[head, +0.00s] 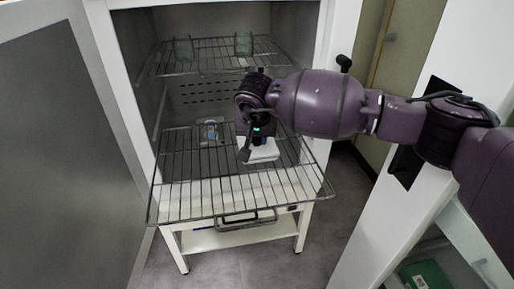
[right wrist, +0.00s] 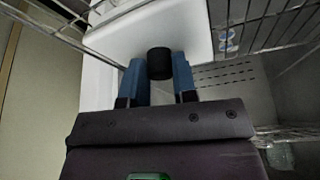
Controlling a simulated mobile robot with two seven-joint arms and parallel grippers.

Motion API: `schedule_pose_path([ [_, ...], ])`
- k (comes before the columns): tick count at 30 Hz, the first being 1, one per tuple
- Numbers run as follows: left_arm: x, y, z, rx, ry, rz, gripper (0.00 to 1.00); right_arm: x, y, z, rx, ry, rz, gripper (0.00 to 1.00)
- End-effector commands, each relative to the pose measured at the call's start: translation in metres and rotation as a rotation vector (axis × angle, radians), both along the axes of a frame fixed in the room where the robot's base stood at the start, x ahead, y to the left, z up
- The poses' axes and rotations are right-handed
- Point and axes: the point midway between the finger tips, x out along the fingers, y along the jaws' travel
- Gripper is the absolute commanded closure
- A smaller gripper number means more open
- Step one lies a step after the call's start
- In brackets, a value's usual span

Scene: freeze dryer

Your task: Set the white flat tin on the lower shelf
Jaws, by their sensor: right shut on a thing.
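The white flat tin (head: 264,151) is at the lower shelf, a wire rack (head: 190,198) pulled out of the dryer. My right gripper (head: 253,146) is above the tin. In the right wrist view the blue fingers (right wrist: 158,80) are shut on the black knob (right wrist: 160,62) of the tin (right wrist: 150,32). The tin looks level, on or just above the wires, toward the right of the shelf; I cannot tell if it touches them. My left gripper is not in view.
A small clear and blue item (head: 209,131) sits on the lower shelf, left of the tin. The upper rack (head: 208,62) holds two glass containers (head: 183,49). The front of the lower shelf is clear. An open door (head: 60,150) stands at the left.

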Motion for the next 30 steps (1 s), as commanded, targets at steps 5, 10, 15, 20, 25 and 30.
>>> schedule_pose_path([
  [5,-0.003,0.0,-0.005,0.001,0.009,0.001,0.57,-0.001,0.0,-0.024,0.0,0.004,0.0,1.0],
  [10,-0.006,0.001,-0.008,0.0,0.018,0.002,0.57,0.0,0.0,-0.039,0.0,0.001,0.0,1.0],
  [15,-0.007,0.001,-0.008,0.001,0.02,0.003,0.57,0.0,0.0,-0.038,0.0,-0.001,0.0,1.0],
  [20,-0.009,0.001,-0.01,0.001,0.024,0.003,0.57,0.0,0.0,-0.041,0.0,0.0,0.0,1.0],
  [25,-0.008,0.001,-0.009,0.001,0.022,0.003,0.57,0.0,0.0,-0.041,-0.001,0.0,0.0,0.51],
  [30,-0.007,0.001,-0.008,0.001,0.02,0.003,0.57,0.0,0.0,-0.041,-0.001,0.0,0.0,0.48],
])
